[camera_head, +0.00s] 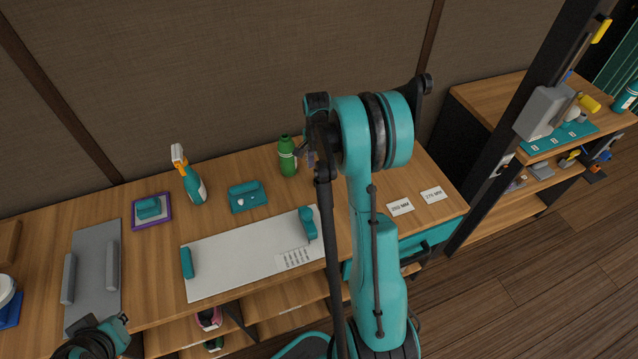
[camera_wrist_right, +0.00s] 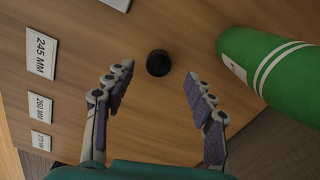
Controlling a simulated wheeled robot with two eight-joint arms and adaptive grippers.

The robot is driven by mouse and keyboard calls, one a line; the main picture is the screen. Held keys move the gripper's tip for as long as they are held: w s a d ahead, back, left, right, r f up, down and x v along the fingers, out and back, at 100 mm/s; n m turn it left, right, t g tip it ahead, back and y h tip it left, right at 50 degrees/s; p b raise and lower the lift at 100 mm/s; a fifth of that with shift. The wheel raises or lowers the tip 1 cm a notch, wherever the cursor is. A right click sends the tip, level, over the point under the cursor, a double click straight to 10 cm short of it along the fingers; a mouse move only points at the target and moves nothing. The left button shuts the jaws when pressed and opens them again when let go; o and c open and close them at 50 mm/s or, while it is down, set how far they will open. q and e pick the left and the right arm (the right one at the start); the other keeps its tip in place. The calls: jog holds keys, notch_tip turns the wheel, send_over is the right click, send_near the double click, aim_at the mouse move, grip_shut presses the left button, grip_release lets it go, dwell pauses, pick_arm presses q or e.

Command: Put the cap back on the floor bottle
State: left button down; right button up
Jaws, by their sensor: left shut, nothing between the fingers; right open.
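A green bottle (camera_head: 287,158) with a pale band stands upright on the wooden bench, near the back. In the right wrist view the green bottle (camera_wrist_right: 268,65) shows at the right edge, partly cut off, with white stripes. A small round black cap (camera_wrist_right: 158,63) lies on the wood to the left of it. My right gripper (camera_wrist_right: 158,77) is open and empty, its fingers on either side of the cap in the picture; its height above the wood is unclear. In the head view my right arm mostly hides that gripper. My left gripper (camera_head: 118,323) is shut and empty at the lower left.
A teal and orange spray bottle (camera_head: 192,178), a teal box (camera_head: 246,196), a purple-edged tray (camera_head: 136,222) and a white board (camera_head: 225,280) with teal end pieces occupy the bench. Size labels (camera_head: 400,207) lie at the right. A dark post (camera_head: 510,130) stands beyond the bench.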

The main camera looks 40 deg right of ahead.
aim_at(319, 180)
jog(key=f+b, duration=0.2)
jog(key=f, duration=0.3)
jog(key=shift+d+f, duration=0.1)
jog(key=shift+d, duration=0.1)
dwell(0.3)
jog(key=c, duration=0.8)
